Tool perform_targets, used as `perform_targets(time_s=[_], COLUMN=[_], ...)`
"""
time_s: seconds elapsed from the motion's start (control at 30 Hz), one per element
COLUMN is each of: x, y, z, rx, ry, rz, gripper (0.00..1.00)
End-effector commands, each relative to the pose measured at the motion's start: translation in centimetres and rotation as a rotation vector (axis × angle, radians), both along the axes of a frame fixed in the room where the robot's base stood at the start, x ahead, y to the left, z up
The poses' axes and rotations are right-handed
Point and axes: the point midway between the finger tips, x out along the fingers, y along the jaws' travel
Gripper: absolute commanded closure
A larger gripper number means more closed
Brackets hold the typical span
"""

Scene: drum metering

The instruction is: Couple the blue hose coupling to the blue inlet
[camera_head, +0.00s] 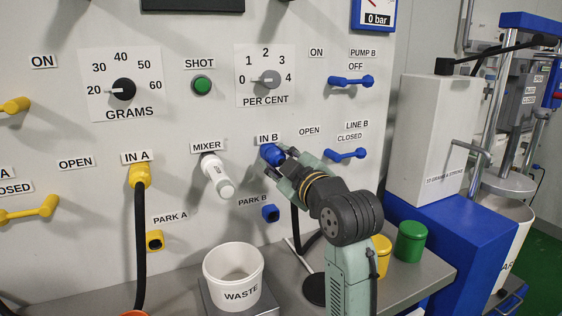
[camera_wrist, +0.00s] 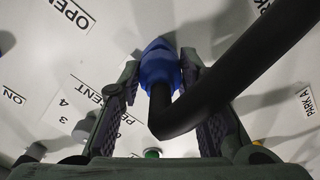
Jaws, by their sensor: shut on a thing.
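The blue hose coupling (camera_wrist: 159,68) is between the two fingers of my gripper (camera_wrist: 160,85) in the wrist view, with its black hose (camera_wrist: 190,112) bending away from it. My gripper (camera_head: 283,172) is shut on the coupling at the panel, just below the IN B label (camera_head: 268,139). Blue shows at the IN B spot (camera_head: 271,153) in the head view, in front of the fingertips. The blue inlet cannot be told apart from the coupling there, so I cannot tell how far the coupling sits on it.
The blue PARK B holder (camera_head: 270,213) is below my gripper. The white MIXER nozzle (camera_head: 217,176) sticks out at the left, above the WASTE bucket (camera_head: 233,272). The blue LINE B handle (camera_head: 345,155) is close on the right. Yellow (camera_head: 381,255) and green (camera_head: 410,241) containers stand on the bench.

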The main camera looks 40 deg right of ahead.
Motion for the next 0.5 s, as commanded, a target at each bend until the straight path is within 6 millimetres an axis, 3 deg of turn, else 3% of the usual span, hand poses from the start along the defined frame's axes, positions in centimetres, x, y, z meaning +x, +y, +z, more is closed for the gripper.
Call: perform_targets(time_s=[0.1, 0.13, 0.5], x=[0.32, 0.33, 0.29], y=[-0.05, -0.07, -0.09], z=[0.04, 0.05, 0.02], rx=[-0.001, -0.001, 0.000], ry=[0.000, -0.001, -0.001], rz=[0.001, 0.000, -0.001], gripper=[1.00, 0.68, 0.46])
